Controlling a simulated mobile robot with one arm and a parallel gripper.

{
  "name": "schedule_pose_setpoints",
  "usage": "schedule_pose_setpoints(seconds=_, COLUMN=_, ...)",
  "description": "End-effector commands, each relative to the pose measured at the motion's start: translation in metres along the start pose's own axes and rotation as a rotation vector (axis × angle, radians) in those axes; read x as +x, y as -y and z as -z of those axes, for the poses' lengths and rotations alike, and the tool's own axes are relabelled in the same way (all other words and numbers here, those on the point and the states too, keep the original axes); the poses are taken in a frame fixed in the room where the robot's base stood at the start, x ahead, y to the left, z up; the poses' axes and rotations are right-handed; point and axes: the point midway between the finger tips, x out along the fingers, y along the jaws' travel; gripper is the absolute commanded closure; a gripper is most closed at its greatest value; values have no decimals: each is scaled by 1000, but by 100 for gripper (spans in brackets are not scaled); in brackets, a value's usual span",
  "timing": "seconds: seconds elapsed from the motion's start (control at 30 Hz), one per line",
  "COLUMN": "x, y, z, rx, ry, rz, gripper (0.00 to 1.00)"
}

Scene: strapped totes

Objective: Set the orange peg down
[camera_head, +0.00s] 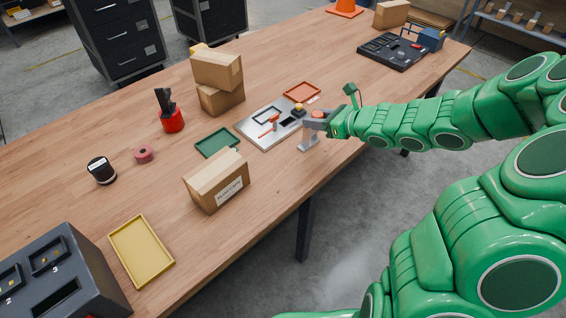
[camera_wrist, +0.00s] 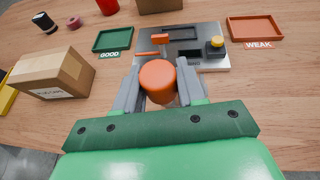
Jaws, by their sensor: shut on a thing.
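The orange peg (camera_wrist: 158,80) has a round orange top and sits between the two grey fingers of my gripper (camera_wrist: 158,92) in the wrist view. My gripper is shut on it. In the head view my gripper (camera_head: 312,128) is near the table's front edge, just right of a metal plate, and the peg's orange top (camera_head: 318,114) shows there. The peg's lower part is mostly hidden, so I cannot tell if it touches the table. The metal plate (camera_wrist: 215,62) carries an orange lever, dark slots and a yellow button (camera_wrist: 217,41) on a black block.
A green tray labelled GOOD (camera_wrist: 112,39) lies left of the plate, an orange-red tray labelled WEAK (camera_wrist: 255,27) to its right. Cardboard boxes (camera_head: 216,180) stand nearby. A yellow tray (camera_head: 142,250) is farther left. Bare wood lies around the plate's front.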

Motion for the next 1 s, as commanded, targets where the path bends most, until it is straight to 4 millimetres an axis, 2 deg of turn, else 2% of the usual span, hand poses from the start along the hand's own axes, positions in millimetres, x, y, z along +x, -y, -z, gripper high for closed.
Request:
schedule_pose_setpoints(seconds=0.23, x=26, y=-26, z=0, rx=-63, ry=-4, rz=-148, gripper=92)
schedule_pose_setpoints(seconds=0.4, x=43, y=-54, z=-1, rx=-112, ry=-3, rz=-269, gripper=92)
schedule_pose_setpoints(seconds=0.6, x=54, y=-78, z=-2, rx=-152, ry=0, rz=-366, gripper=92)
schedule_pose_setpoints(seconds=0.77, x=58, y=-85, z=4, rx=-161, ry=-1, rz=-393, gripper=92)
schedule_pose_setpoints(seconds=1.0, x=69, y=-86, z=30, rx=-159, ry=0, rz=-394, gripper=92)
